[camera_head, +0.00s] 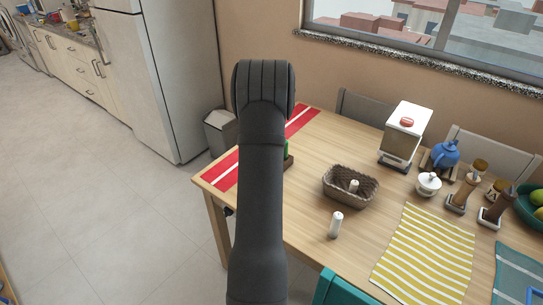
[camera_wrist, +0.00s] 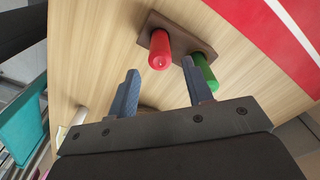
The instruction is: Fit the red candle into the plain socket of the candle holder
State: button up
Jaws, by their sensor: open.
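In the wrist view, a brown candle holder (camera_wrist: 190,42) lies on the wooden table. The red candle (camera_wrist: 159,52) stands over the holder's left part, its near end facing the camera. Its base is hidden, so I cannot tell whether it sits in a socket. A green candle (camera_wrist: 205,78) stands at the holder's right part, partly behind the right finger. My gripper (camera_wrist: 160,67) is open, with the red candle's near end between its fingertips in the picture and no clear contact. In the head view my arm hides the red candle; a bit of green (camera_head: 289,150) shows beside it.
A red runner with white stripes (camera_head: 302,120) lies close to the holder. To the right are a wicker basket (camera_head: 338,194) with a white candle-like item inside, another white one (camera_head: 336,225) standing, a dispenser (camera_head: 403,133) and a yellow striped mat (camera_head: 424,256).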

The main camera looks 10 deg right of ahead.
jog(key=shift+r, duration=1.55)
jog(key=shift+f, duration=0.1)
notch_tip(320, 180, down, 12)
jog(key=shift+f, duration=0.1)
jog(key=shift+r, duration=2)
jog(key=shift+f, duration=0.1)
